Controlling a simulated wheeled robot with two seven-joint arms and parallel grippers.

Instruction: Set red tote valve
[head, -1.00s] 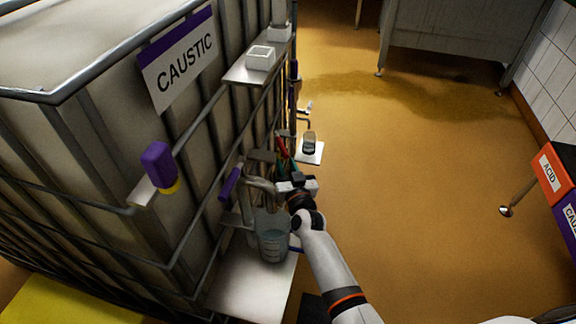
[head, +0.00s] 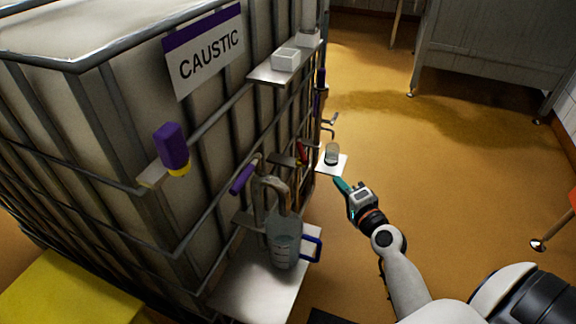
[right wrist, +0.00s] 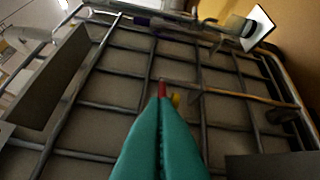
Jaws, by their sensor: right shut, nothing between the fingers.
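A small red valve handle (head: 302,152) shows on the near side of the tote cage, beyond the purple-handled tap. In the right wrist view a red piece (right wrist: 162,88) appears just past my fingertips, with a yellow bit (right wrist: 176,99) beside it; the fingers partly hide it. My right gripper (head: 341,184) has teal fingers, shut and empty, out in the open to the right of the cage and apart from the red handle. The shut fingers also fill the lower middle of the right wrist view (right wrist: 160,110). My left gripper is not in view.
A clear jug (head: 284,245) with a blue handle stands on a metal shelf (head: 245,290) under a tap with a purple handle (head: 244,178). A small white shelf (head: 325,168) holds a jar (head: 331,153). The CAUSTIC sign (head: 207,55) hangs on the cage.

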